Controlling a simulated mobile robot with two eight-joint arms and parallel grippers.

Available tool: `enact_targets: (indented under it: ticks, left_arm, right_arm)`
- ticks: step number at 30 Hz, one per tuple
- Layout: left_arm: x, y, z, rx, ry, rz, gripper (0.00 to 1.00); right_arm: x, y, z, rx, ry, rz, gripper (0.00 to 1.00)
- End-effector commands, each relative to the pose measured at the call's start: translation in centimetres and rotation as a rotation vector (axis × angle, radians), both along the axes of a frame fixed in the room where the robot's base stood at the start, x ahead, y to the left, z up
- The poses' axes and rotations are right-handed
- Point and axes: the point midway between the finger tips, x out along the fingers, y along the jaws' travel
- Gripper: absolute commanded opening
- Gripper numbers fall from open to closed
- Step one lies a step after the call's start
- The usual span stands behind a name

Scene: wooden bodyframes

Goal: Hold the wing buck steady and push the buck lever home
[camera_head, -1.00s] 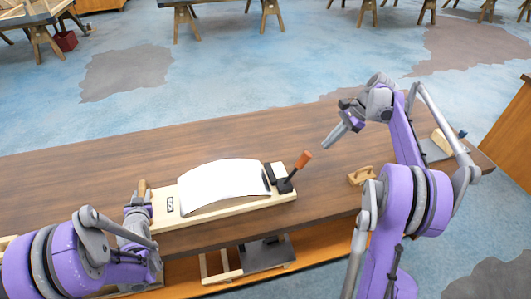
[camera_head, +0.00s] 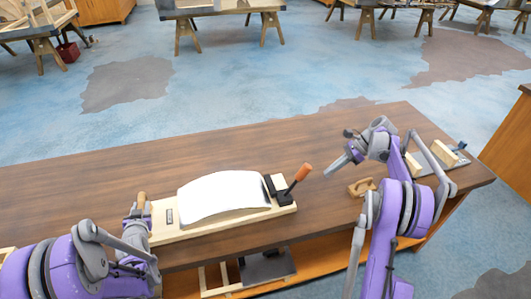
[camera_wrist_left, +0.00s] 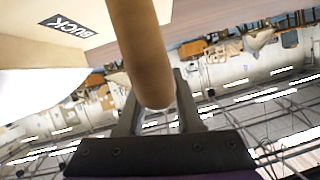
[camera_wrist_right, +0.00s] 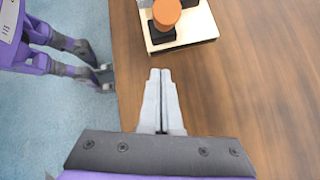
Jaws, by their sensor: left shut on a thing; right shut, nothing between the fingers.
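The wing buck (camera_head: 232,225) is a pale wooden base on the workbench with a curved white panel (camera_head: 222,192) on top. Its BUCK label also shows in the left wrist view (camera_wrist_left: 68,26). The buck lever (camera_head: 298,178), black with an orange knob, stands at the buck's right end and leans right; its knob shows in the right wrist view (camera_wrist_right: 166,12). My left gripper (camera_head: 143,212) is shut on the upright wooden handle (camera_wrist_left: 143,60) at the buck's left end. My right gripper (camera_head: 328,174) is shut and empty, above the bench to the right of the lever, apart from it.
A small wooden hand tool (camera_head: 361,187) lies on the workbench (camera_head: 110,168) right of the buck. Wooden blocks on a grey plate (camera_head: 438,158) sit at the bench's right end, partly behind my right arm. The bench behind the buck is clear.

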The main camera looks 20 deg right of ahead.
Motion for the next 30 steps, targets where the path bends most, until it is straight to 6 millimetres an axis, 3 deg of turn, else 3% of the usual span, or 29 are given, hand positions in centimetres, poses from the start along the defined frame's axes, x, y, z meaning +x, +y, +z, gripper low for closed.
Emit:
enact_targets:
  ticks: [3, 11, 30]
  left_arm:
    - [0.0, 0.0, 0.0, -0.001, -0.001, -0.001, 0.00]
    - [0.0, 0.0, 0.0, -0.001, -0.001, -0.001, 0.00]
    - [0.0, 0.0, 0.0, 0.000, -0.001, 0.000, 0.00]
  right_arm:
    - [0.1, 1.7, -1.8, 0.000, 0.000, 0.001, 0.00]
    - [1.1, 4.4, 0.2, 0.000, 0.000, 0.001, 0.00]
    - [1.3, 5.3, 0.7, -0.046, 0.002, -0.001, 0.00]
